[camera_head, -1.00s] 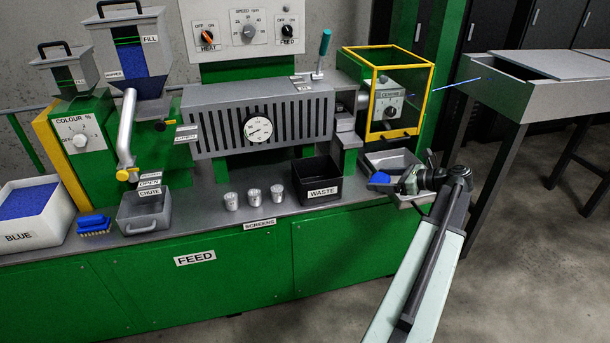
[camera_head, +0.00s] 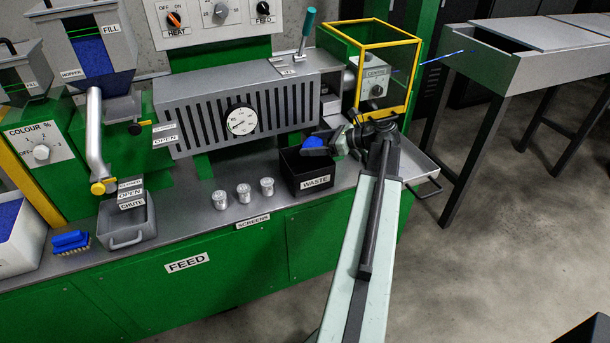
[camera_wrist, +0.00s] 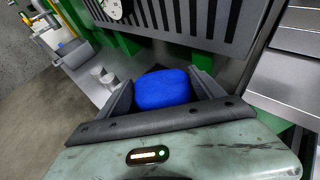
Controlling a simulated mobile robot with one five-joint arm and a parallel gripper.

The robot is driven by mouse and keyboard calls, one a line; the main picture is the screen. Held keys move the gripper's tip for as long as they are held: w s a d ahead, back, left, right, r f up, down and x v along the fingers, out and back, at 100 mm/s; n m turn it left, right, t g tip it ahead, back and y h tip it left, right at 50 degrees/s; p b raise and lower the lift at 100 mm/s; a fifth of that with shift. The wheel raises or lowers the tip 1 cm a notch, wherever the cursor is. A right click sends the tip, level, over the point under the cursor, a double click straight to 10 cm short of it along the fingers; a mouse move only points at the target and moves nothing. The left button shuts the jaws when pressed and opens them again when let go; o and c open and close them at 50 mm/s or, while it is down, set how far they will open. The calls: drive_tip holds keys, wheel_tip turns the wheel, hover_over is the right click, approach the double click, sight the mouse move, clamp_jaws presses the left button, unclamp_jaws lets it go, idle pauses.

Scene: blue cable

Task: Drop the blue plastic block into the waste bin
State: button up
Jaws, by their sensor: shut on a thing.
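The blue plastic block (camera_head: 315,143) is held between the fingers of my gripper (camera_head: 331,141). In the wrist view the block (camera_wrist: 163,89) fills the space between the two dark fingers of the gripper (camera_wrist: 165,92). The black waste bin (camera_head: 316,182), labelled WASTE, stands on the green machine's ledge. In the head view the block appears over the bin's back right part, at about the height of its rim or above. I cannot tell the exact gap. The bin's opening is partly hidden by the block and gripper.
Three small metal cups (camera_head: 244,191) stand left of the bin. The yellow-framed guard box (camera_head: 385,70) is just behind my wrist, and a metal tray (camera_head: 420,168) is to its right. The grey barrel with slots (camera_head: 235,105) is behind the bin.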

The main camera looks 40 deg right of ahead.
wheel_tip(320, 180, down, 4)
drive_tip(key=shift+r+b, duration=0.25)
drive_tip(key=shift+b, duration=0.95)
drive_tip(key=shift+r, duration=0.1)
drive_tip(key=o, duration=1.6)
drive_tip(key=shift+o, duration=0.2)
drive_tip(key=p+v, duration=0.3)
drive_tip(key=v, duration=0.5)
